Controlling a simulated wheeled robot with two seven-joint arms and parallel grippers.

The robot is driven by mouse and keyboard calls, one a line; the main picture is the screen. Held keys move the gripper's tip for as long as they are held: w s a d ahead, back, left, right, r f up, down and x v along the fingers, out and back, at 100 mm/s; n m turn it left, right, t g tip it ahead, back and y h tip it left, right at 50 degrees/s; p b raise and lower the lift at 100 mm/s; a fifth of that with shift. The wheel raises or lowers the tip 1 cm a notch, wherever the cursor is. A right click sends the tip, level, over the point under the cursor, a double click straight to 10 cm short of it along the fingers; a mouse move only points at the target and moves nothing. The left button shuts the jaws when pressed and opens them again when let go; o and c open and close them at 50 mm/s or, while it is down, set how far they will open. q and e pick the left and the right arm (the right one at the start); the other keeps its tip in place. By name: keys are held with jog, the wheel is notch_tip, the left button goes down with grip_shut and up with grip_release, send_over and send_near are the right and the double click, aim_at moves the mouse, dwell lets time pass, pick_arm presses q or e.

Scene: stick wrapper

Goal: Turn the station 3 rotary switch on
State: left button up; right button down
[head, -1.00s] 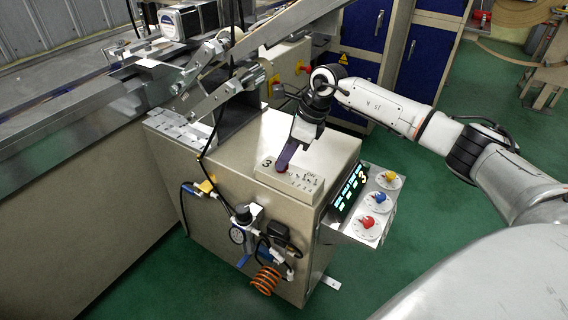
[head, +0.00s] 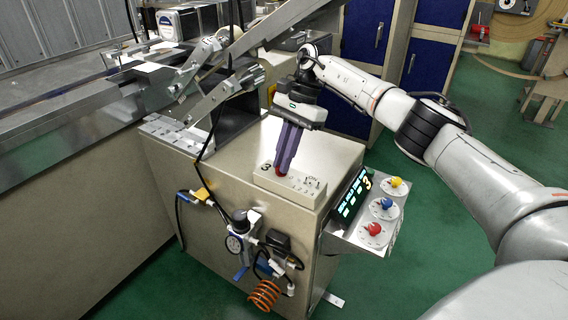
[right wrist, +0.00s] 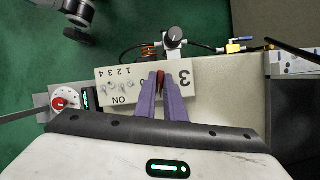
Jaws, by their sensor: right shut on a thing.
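The station 3 switch box (head: 309,193) is a pale panel marked 3 on top of the beige cabinet; it also shows in the right wrist view (right wrist: 117,74). Its red rotary switch (head: 281,170) sits near the 3 and shows between my fingertips in the right wrist view (right wrist: 160,77). My right gripper (head: 283,168) points down with its purple fingers shut on the red switch. The fingers hide part of the switch, and its exact angle is hard to tell. My left gripper is not in view.
A side panel carries a lit display (head: 350,194) and yellow, blue and red knobs (head: 374,229). Metal linkage bars (head: 222,92) rise left of my gripper. Hoses and a gauge (head: 234,244) hang on the cabinet front.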

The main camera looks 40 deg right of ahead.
jog(key=shift+w+n+b, duration=0.1)
jog(key=shift+n+b, duration=0.2)
jog(key=shift+n, duration=0.4)
jog(key=shift+n+g, duration=0.4)
jog(key=shift+n, duration=0.2)
jog(key=shift+r+h+b, duration=0.1)
jog(key=shift+h+b, duration=0.2)
jog(key=c, duration=1.8)
grip_release()
jog(key=shift+c, duration=0.2)
